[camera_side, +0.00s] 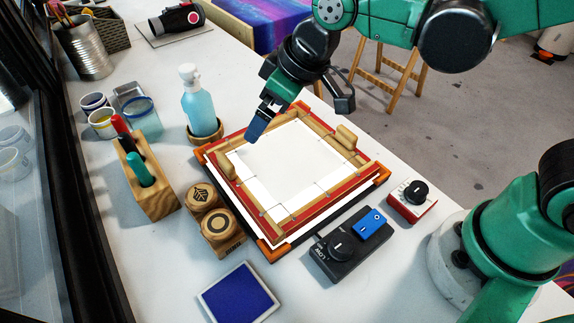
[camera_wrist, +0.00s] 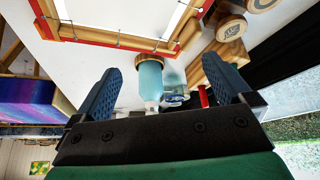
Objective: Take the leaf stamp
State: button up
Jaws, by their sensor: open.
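The leaf stamp (camera_side: 202,196) is a round-topped wooden block with a dark leaf mark on top. It stands on the white table left of the framed screen, against a similar wooden stamp with a ring mark (camera_side: 221,228). My gripper (camera_side: 262,121) is open and empty above the screen's far left corner, right of the soap bottle and well away from the leaf stamp. In the wrist view its blue fingers (camera_wrist: 162,66) are spread apart. Round wooden stamps (camera_wrist: 231,26) show at the upper right there; their marks are too small to read.
A blue liquid bottle (camera_side: 201,105) stands in a wooden dish between my gripper and the stamps' side. A wooden pen block (camera_side: 152,190) is left of the stamps. The wooden frame (camera_side: 266,225) is right of them, and a blue ink pad (camera_side: 238,293) lies in front.

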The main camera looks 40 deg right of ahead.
aim_at(201, 194)
jog(key=a+f+n, duration=0.1)
jog(key=a, duration=0.2)
jog(key=a+f+n+g, duration=0.1)
jog(key=a+f, duration=0.1)
jog(key=a, duration=0.2)
jog(key=a+f+n+g, duration=0.1)
jog(key=a+f, duration=0.1)
jog(key=a, duration=0.2)
jog(key=shift+s+f+n+y, duration=0.1)
jog(key=shift+s+n+y, duration=0.25)
jog(key=shift+n+y, duration=0.05)
jog(key=shift+x, duration=2.8)
jog(key=c, duration=1.1)
